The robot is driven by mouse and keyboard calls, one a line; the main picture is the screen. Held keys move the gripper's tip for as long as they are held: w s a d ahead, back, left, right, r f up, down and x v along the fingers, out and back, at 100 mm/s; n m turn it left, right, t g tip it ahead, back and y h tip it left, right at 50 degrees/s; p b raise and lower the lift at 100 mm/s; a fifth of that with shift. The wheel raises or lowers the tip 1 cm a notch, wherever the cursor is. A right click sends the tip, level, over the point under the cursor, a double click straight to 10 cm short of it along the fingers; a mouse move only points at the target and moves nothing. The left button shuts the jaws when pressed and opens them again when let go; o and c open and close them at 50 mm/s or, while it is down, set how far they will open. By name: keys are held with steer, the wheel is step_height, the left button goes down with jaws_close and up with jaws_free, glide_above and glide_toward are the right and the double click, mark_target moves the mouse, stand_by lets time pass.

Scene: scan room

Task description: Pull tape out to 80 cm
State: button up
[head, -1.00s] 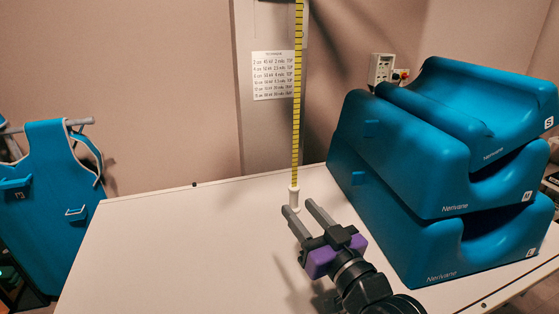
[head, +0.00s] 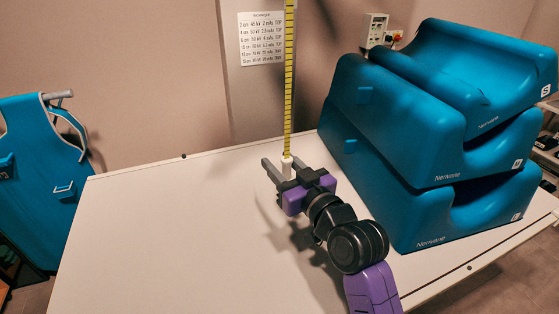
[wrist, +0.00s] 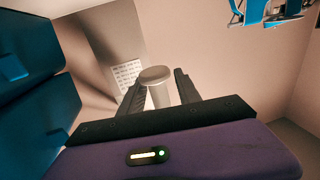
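A yellow tape (head: 289,85) with black marks hangs straight down in the head view. A white pull handle (head: 287,164) is at its lower end, above the table. My gripper (head: 283,161) has its two grey fingers apart, one on each side of the handle. In the wrist view, the handle (wrist: 158,92) shows between the fingers of my gripper (wrist: 158,85), with gaps visible on both sides. I cannot tell how deep the handle sits between them. The tape's upper end is out of view, and its numbers are too small to read.
The white table (head: 170,230) is clear at left and front. Stacked blue cushions (head: 420,160) stand close to my arm on the right. A printed chart (head: 261,38) and a wall box (head: 374,30) are behind. A blue apron (head: 40,170) hangs at left.

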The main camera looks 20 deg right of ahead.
steer(key=shift+w, duration=0.2)
steer(key=shift+c, duration=0.2)
jaws_close()
steer(key=shift+f, duration=0.1)
stand_by(1.1)
